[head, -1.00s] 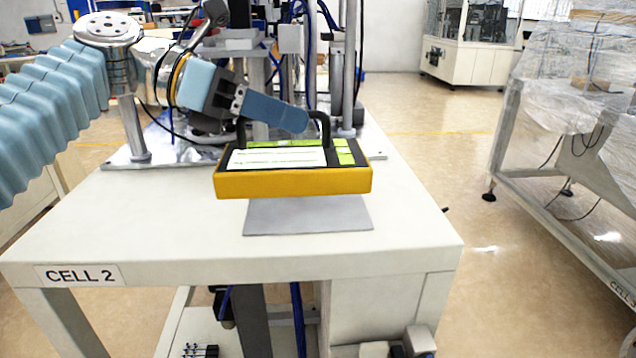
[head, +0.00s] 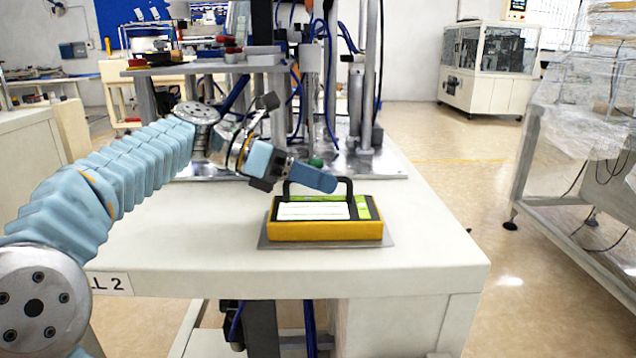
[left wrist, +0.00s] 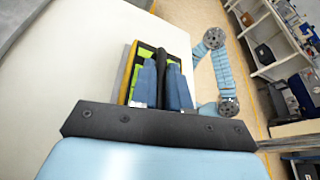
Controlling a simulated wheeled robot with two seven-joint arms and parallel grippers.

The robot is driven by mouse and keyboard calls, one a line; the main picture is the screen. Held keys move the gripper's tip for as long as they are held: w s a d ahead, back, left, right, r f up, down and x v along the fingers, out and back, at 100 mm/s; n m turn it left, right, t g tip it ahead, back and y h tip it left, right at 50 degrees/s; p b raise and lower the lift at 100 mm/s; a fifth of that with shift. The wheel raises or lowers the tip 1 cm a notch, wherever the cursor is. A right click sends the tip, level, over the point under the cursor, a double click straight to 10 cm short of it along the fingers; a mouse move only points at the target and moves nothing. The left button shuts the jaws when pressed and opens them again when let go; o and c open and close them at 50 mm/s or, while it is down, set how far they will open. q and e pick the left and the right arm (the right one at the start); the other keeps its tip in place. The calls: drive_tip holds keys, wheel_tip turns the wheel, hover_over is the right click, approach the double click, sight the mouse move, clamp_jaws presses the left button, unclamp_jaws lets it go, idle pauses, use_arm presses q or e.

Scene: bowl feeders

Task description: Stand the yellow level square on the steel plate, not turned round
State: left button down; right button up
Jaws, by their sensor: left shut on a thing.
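The yellow level (head: 325,230) is a box with a black handle, white label and green patches on top. In the head view it sits upright over the steel plate (head: 390,243), roughly square to it. My left gripper (head: 322,183) is shut on the level's black handle. In the left wrist view the blue fingers (left wrist: 165,82) close on the handle, with the yellow level (left wrist: 127,75) below. My right gripper is not in view.
The white table (head: 420,240) is clear to the left and right of the plate. A machine with metal posts (head: 365,90) and cables stands behind the level. A plastic-wrapped frame (head: 570,140) stands off to the right, across a floor gap.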

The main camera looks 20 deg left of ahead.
use_arm(q)
drive_tip(key=c, duration=1.1)
unclamp_jaws()
drive_tip(key=shift+s+a+r, duration=0.1)
drive_tip(key=shift+a+r, duration=0.2)
drive_tip(key=p+v, duration=0.3)
drive_tip(key=v, duration=0.8)
drive_tip(key=shift+a, duration=0.2)
